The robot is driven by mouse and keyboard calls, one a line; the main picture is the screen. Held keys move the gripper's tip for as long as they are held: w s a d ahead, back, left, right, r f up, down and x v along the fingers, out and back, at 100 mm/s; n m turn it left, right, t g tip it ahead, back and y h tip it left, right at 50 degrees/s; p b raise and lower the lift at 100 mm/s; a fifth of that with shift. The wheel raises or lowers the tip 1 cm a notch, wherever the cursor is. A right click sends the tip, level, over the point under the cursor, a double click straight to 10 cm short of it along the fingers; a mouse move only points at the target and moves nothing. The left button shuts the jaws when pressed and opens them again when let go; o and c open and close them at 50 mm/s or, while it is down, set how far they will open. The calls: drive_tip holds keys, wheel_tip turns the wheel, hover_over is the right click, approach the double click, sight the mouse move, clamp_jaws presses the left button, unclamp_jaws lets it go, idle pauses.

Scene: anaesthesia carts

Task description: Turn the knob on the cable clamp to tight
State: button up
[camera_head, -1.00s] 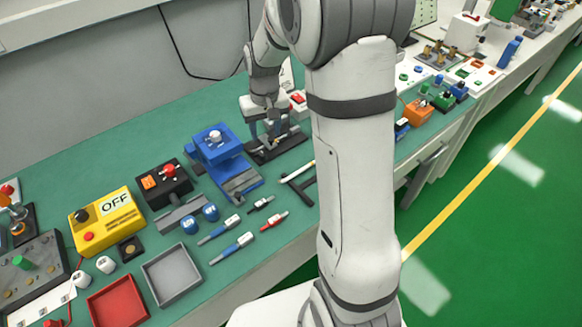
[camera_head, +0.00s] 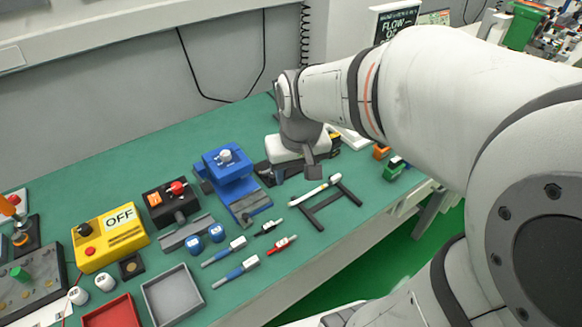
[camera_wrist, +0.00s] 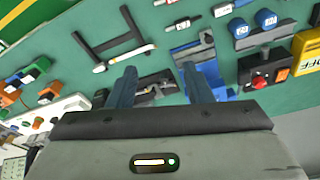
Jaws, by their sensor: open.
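My gripper (camera_head: 295,174) is open and empty, its two fingers pointing down over the bench; they also show in the wrist view (camera_wrist: 160,86). A dark, low fixture (camera_wrist: 155,90) lies below and between the fingers, apart from them as far as I can tell. In the head view my gripper mostly hides this fixture (camera_head: 262,172). A blue fixture with a pale knob on top (camera_head: 228,170) stands just left of my gripper; the right finger partly covers it in the wrist view (camera_wrist: 194,50). I cannot tell for certain which fixture is the cable clamp.
A dark rack with a white rod (camera_head: 325,202) stands in front of my gripper. A black box with a red knob (camera_head: 170,198) and a yellow OFF box (camera_head: 110,240) stand to the left. Pens and trays lie in front. The green bench (camera_head: 130,155) is clear behind the boxes.

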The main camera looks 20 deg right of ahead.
drive_tip(key=shift+s+b, duration=0.3)
drive_tip(key=shift+s, duration=1.9)
drive_tip(key=shift+w, duration=0.15)
drive_tip(key=n+g+b, duration=0.2)
hover_over(273, 176)
drive_tip(key=f, duration=1.2)
drive_tip(key=shift+d+f, duration=0.2)
drive_tip(key=shift+d, duration=0.05)
drive_tip(key=shift+w+f, duration=0.15)
drive_tip(key=shift+f, duration=0.35)
wheel_tip(273, 176, down, 7)
drive_tip(key=shift+a+f+p, duration=0.1)
drive_tip(key=shift+a+p, duration=0.05)
drive_tip(key=shift+p, duration=0.45)
